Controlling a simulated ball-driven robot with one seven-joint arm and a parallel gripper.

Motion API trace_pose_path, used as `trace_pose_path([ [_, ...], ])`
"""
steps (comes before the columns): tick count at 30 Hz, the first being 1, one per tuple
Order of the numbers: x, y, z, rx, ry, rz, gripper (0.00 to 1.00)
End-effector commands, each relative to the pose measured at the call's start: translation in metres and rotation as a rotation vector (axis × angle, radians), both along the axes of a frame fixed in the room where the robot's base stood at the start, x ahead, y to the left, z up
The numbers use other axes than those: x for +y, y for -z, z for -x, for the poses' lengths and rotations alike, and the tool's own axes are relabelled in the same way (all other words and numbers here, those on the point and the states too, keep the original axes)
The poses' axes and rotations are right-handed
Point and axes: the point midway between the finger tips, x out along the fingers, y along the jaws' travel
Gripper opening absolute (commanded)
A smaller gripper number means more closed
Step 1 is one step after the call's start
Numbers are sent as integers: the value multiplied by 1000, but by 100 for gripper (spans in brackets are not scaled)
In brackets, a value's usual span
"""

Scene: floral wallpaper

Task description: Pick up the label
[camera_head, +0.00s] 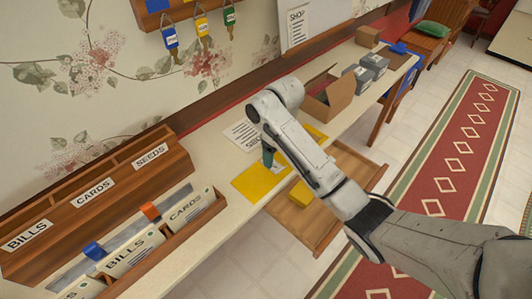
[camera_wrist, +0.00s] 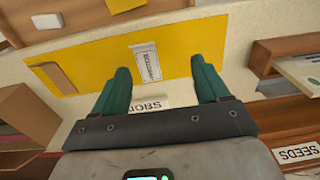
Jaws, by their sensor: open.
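A small white label (camera_wrist: 147,62) with dark printed text lies flat on a yellow sheet (camera_wrist: 100,72), as the wrist view shows. The yellow sheet also shows in the head view (camera_head: 260,184), on the narrow counter. My gripper (camera_wrist: 160,67) is open and empty, its two teal fingers apart. In the wrist view the label appears between the fingertips, a little nearer the left one. I cannot tell the gap in height. In the head view my gripper (camera_head: 268,156) is over the yellow sheet, and my arm hides part of that area.
An open drawer (camera_head: 318,222) with a yellow block (camera_head: 300,193) juts out below the counter. A wooden organizer (camera_head: 70,215) stands at the left, with a card holder (camera_head: 190,212) before it. An open cardboard box (camera_head: 343,98) stands beyond. A white printed sheet (camera_head: 240,134) lies by the wall.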

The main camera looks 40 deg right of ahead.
Motion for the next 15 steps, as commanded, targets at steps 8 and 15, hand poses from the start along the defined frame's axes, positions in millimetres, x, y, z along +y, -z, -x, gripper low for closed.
trace_pose_path([
  [8,-27,4,1,32,13,28,74],
  [15,-26,37,1,29,12,28,74],
])
